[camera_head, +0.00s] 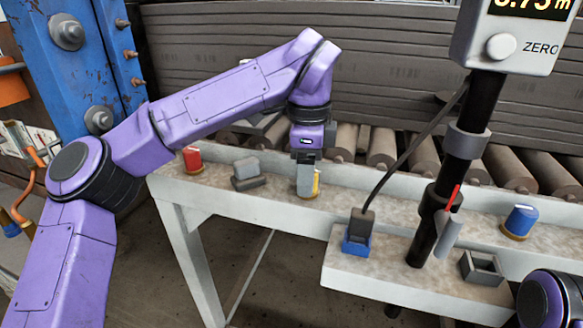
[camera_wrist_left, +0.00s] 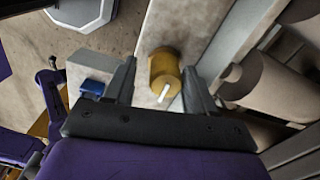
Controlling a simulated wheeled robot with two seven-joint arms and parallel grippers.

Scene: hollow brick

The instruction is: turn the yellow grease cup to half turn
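The yellow grease cup (camera_head: 316,184) stands on the pale bench in the head view, mostly hidden behind a finger of my left gripper (camera_head: 307,180). In the left wrist view the yellow cup (camera_wrist_left: 164,66) appears between the two fingers of the left gripper (camera_wrist_left: 160,80), with a white mark on its near side. The fingers are spread, with a visible gap on each side of the cup. My left gripper points down over the cup. My right gripper is not in view.
A red cup (camera_head: 192,159) and a grey block (camera_head: 248,173) stand left of the yellow cup. A blue cup (camera_head: 520,221) stands far right. A black post (camera_head: 452,180) with a display and a small blue fixture (camera_head: 357,238) stand to the right. Rollers (camera_head: 382,147) lie behind.

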